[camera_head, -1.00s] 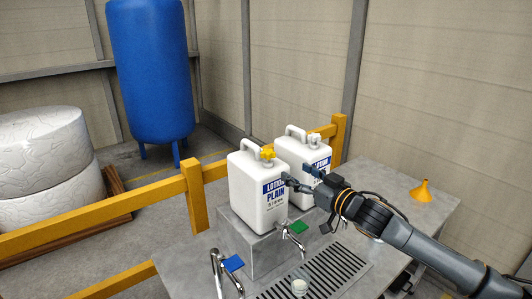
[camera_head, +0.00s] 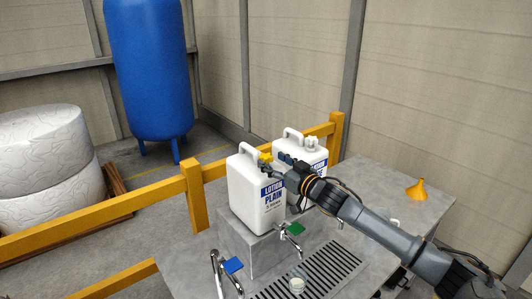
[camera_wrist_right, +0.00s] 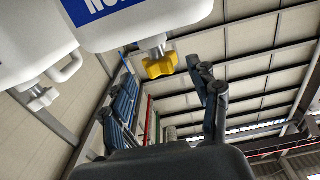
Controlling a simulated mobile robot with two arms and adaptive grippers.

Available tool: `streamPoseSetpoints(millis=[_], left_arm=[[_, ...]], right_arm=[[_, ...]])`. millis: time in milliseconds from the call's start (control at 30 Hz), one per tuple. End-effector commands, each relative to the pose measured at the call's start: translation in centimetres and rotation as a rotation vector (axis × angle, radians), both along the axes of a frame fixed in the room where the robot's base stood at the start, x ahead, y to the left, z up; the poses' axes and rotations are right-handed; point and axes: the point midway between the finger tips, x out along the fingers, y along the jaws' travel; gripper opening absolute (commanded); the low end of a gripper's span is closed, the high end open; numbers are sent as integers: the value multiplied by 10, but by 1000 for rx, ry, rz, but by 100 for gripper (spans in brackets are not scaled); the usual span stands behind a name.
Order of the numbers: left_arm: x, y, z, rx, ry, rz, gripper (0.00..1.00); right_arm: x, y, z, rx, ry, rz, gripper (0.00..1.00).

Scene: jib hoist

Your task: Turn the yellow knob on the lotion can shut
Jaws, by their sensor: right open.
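The white lotion can labelled "LOTION PLAIN" (camera_head: 246,200) stands on a grey block, with the yellow knob (camera_head: 265,158) on its top. The knob (camera_wrist_right: 160,65) also shows in the right wrist view, on a short metal stem. My right gripper (camera_head: 275,163) is beside the knob, on its right, above the can's label. In the right wrist view its two fingers are spread, and the knob appears between and beyond their tips. I cannot tell whether they touch it. My left gripper is not in view.
A second white can (camera_head: 299,154) with a white knob stands close behind, partly hidden by my right arm. Taps with a green handle (camera_head: 295,229) and a blue handle (camera_head: 233,265) stand in front. A yellow funnel (camera_head: 417,190) is on the table at right.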

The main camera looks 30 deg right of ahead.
Motion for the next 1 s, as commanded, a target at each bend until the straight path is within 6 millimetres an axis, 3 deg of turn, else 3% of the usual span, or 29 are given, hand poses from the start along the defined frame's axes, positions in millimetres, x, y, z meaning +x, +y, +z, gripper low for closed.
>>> streamPoseSetpoints(millis=[300,700,767,1000], left_arm=[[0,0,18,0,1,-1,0],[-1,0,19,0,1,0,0],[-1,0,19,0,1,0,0],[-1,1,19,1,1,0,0]], right_arm=[[34,3,2,0,-1,0,61],[40,4,0,-2,0,1,61],[40,4,0,-2,0,1,53],[40,4,0,-1,0,1,6]])
